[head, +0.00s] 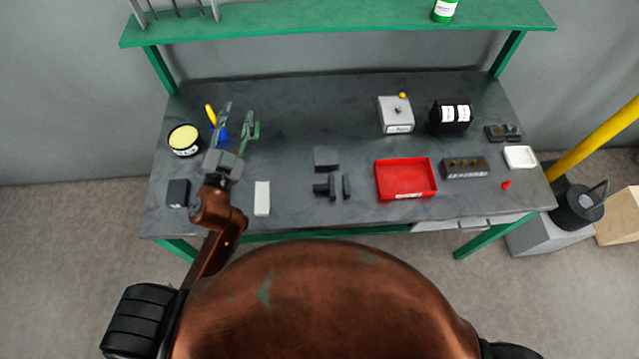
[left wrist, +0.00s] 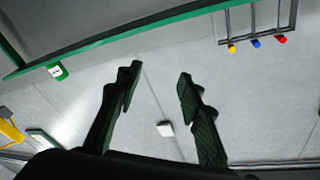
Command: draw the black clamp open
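What looks like the black clamp (head: 325,189) lies near the front middle of the table, a dark block with a narrow upright bar (head: 346,186) close on its right. A gap shows between block and bar. It is too small to tell how its parts join. My left gripper (head: 237,115) is open and empty above the left back of the table, well left of the clamp. The clamp does not show there. My right gripper is in neither view.
A dark square plate (head: 326,157) lies just behind the clamp. A red tray (head: 405,194) is to its right, a white block (head: 262,199) to its left. A yellow-topped tub (head: 184,139) is left of my gripper. A green shelf (head: 330,18) spans the back.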

